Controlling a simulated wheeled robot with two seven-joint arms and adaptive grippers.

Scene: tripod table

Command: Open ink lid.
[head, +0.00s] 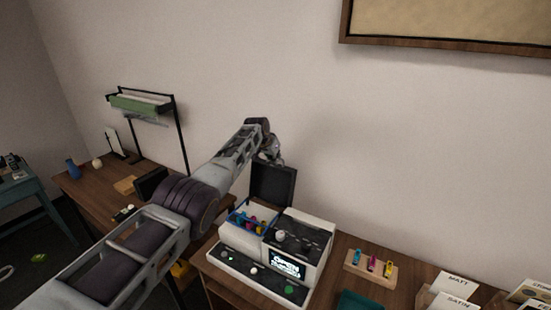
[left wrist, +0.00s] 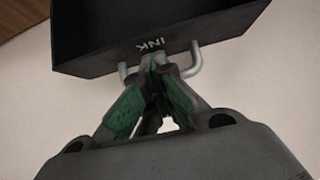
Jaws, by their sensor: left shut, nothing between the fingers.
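The dark ink lid (head: 273,184) stands upright at the back of the white printer (head: 312,262), and colored ink cartridges (head: 254,222) show in the open bay before it. In the left wrist view the lid (left wrist: 150,25) is a black panel marked INK, with a grey bar handle (left wrist: 194,62) at its edge. My left gripper (head: 274,158) is at the top of the lid. In the left wrist view its green-padded fingers (left wrist: 160,62) are shut with nothing between them, tips overlapping the middle of the handle. I cannot tell whether they touch it. My right gripper is not in view.
A wooden holder with several colored cartridges (head: 371,268) lies right of the printer, near a teal tray (head: 358,301) and paper boxes labelled MATT and SATIN (head: 456,287). A stand with a green roll (head: 140,104) is at the left. The wall is close behind the lid.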

